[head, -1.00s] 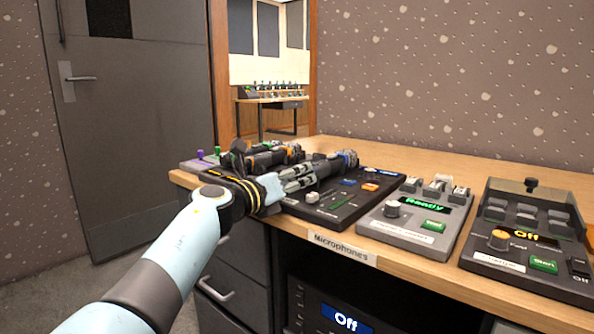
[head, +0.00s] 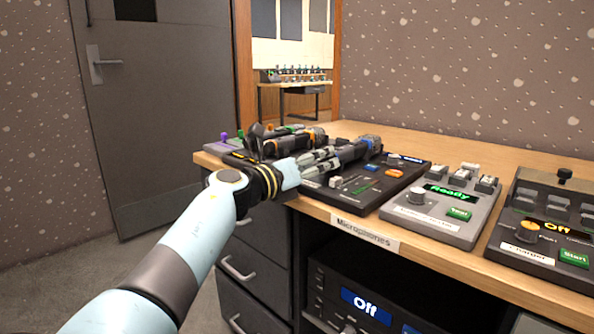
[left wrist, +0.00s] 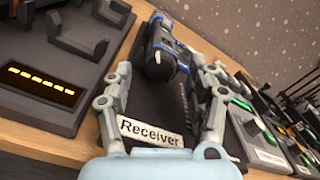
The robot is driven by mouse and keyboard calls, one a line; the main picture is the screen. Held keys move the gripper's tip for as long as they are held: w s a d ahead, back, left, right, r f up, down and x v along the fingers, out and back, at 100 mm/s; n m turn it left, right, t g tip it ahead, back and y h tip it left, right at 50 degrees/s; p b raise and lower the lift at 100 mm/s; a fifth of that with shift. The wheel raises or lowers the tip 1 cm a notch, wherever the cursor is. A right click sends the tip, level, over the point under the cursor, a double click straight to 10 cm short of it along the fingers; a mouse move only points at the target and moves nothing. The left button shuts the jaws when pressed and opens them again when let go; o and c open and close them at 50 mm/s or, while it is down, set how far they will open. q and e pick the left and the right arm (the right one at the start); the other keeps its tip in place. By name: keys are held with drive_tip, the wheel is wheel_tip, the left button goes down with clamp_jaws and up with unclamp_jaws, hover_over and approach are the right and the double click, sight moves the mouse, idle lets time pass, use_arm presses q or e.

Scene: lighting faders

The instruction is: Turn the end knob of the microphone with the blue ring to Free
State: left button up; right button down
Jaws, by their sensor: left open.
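The microphone with the blue ring (head: 371,142) lies on the black receiver unit at the back of the desk. In the left wrist view this microphone (left wrist: 172,40) is dark with blue bands, and its dark end knob (left wrist: 159,66) faces my camera. My left gripper (head: 335,156) reaches over the receiver towards that end. In the left wrist view the left gripper (left wrist: 166,74) is open, one finger on each side of the knob end. I cannot tell whether the fingers touch it. The knob's markings are not readable. My right gripper is not in view.
A microphone with an orange ring (head: 308,134) lies left of my gripper. The receiver (head: 392,187) carries small buttons and a "Receiver" label (left wrist: 150,132). A grey unit reading Ready (head: 455,222) and a charger reading Off (head: 525,253) stand to the right.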

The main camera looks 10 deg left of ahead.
use_arm(q)
drive_tip(key=v, duration=1)
drive_tip(key=shift+s, duration=0.25)
drive_tip(key=shift+a, duration=0.1)
